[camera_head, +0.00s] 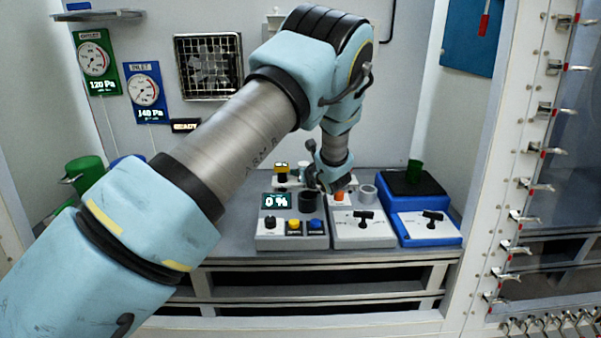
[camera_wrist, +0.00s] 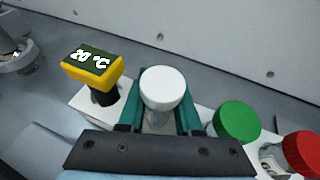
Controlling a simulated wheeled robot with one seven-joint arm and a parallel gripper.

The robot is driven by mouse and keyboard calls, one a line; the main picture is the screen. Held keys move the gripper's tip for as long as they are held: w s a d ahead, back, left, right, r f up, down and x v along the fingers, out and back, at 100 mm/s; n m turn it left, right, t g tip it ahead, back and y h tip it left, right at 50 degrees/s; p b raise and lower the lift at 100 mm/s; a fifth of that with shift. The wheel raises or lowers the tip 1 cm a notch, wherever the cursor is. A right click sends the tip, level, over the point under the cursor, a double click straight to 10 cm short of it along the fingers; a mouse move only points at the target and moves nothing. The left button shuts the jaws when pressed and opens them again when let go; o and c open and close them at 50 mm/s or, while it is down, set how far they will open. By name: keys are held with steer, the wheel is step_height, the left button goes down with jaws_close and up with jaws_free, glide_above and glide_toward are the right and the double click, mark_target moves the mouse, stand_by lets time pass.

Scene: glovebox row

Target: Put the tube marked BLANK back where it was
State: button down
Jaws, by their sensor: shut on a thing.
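A tube with a white cap (camera_wrist: 163,88) stands between the teal fingers of my gripper (camera_wrist: 159,119) in the wrist view. The gripper is shut on it. A little of its clear body shows below the cap; no BLANK marking is readable. A pale rack (camera_wrist: 88,115) lies beneath, and I cannot tell whether the tube's lower end sits in it. A green-capped tube (camera_wrist: 237,121) and a red-capped tube (camera_wrist: 303,150) stand to the right. In the head view my gripper (camera_head: 322,184) is low over the back of the bench, and the held tube cannot be made out.
A yellow-framed display (camera_wrist: 93,66) stands just left of the gripper. In front on the bench are a box with a 0 % readout (camera_head: 275,201), a grey box with a black handle (camera_head: 362,232) and a blue box (camera_head: 428,226). A green cup (camera_head: 414,171) stands at right.

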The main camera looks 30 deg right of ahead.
steer(key=shift+s+f+b, duration=0.1)
steer(key=shift+f+b, duration=0.3)
steer(key=shift+f, duration=0.1)
